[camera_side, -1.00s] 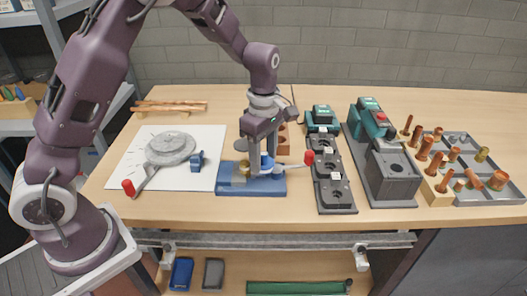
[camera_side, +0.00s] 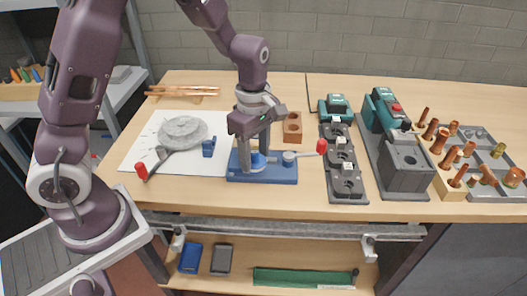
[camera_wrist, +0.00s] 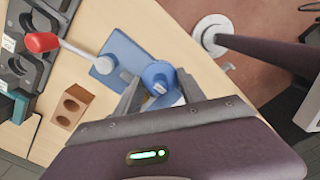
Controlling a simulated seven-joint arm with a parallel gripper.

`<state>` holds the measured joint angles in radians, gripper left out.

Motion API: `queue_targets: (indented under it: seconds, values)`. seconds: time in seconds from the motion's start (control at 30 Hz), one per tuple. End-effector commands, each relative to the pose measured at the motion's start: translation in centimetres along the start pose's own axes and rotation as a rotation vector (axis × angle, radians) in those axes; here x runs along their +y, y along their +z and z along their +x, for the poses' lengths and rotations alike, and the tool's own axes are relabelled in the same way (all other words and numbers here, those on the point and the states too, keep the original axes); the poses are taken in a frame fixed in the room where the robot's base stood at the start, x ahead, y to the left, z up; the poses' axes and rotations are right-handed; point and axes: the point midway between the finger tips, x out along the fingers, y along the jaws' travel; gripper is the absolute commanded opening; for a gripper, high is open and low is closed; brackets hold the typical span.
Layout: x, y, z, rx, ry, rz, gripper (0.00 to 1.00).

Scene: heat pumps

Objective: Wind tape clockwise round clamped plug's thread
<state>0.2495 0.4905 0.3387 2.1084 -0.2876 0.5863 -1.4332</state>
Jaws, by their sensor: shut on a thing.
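My gripper (camera_side: 254,154) is low over the blue clamp base (camera_side: 284,177), with its fingers pointing down. It is shut on a blue tape roll (camera_side: 258,161), which also shows between the two fingers in the wrist view (camera_wrist: 158,74). The brass plug is hidden behind my gripper in the side view, and I cannot make it out surely in the wrist view. I cannot tell whether tape touches its thread. The clamp's post (camera_side: 289,157) and its red-knobbed lever (camera_side: 321,146) stand at the right end of the base.
A white sheet (camera_side: 140,152) at left carries a grey disc (camera_side: 183,131), a red-knobbed handle (camera_side: 142,171) and a small blue block (camera_side: 208,148). A wooden block (camera_side: 292,127) stands behind the base. Black fixtures (camera_side: 345,165), a teal machine (camera_side: 385,125) and copper fittings stand at right.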

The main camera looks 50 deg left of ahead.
Motion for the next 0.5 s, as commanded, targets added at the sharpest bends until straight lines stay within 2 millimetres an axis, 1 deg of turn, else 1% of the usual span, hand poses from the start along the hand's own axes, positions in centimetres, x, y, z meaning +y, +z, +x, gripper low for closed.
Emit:
queue_targets:
  seconds: [0.17,0.3,0.43,0.5]
  values:
    - [-0.4,-0.8,0.0,0.0,-0.001,-0.002,0.21]
    - [-0.9,-2.0,0.0,0.001,-0.001,-0.004,0.21]
    - [-0.9,-2.5,0.0,0.001,-0.002,-0.004,0.21]
    - [-0.9,-3.2,0.1,0.002,-0.002,-0.005,0.21]
